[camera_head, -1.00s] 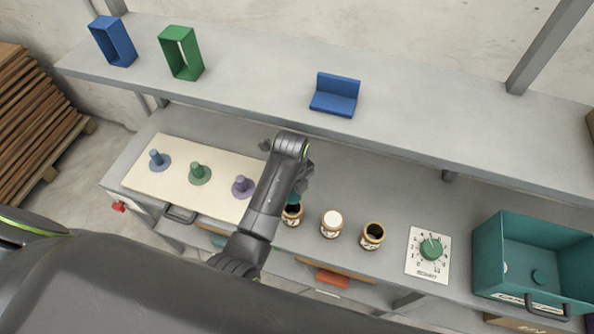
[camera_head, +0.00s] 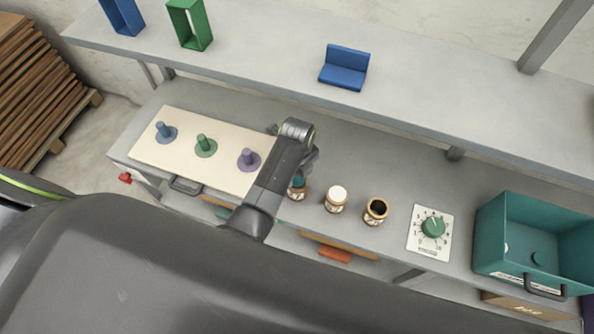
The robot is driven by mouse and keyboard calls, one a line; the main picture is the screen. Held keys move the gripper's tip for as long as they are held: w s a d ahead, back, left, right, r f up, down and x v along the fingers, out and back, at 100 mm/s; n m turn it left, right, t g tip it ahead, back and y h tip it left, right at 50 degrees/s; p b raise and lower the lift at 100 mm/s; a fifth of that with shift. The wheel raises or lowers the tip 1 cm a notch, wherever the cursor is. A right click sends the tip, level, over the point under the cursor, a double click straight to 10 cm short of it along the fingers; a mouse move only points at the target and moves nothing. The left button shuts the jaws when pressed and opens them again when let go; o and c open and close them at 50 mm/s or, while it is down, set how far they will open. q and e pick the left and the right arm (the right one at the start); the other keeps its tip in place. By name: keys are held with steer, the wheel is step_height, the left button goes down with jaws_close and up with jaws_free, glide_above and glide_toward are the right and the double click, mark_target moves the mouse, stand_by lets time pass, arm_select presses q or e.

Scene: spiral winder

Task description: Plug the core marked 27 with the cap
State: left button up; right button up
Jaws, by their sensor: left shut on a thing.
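Three short brown cores stand in a row on the bench: a left core (camera_head: 296,194), a middle core (camera_head: 335,200) with a white top, and a right core (camera_head: 376,212) with a dark open mouth. Their markings are too small to read. My left gripper (camera_head: 300,178) points down over the left core, mostly hidden behind its own arm. It is shut on a teal cap (camera_head: 299,182), which is at the mouth of the left core. I cannot tell how deep the cap sits. My right gripper is not in view.
A dial panel (camera_head: 430,232) lies between the bin and cores. A cream board (camera_head: 150,150) with blue, green and purple pegs is at the left. A grey shelf (camera_head: 240,50) overhangs behind.

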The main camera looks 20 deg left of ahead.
mark_target(297, 178)
arm_select(q)
steer(key=shift+f, duration=0.15)
steer(key=o, duration=1)
steer(key=shift+r+b, duration=0.7)
steer(key=shift+r, duration=3.1)
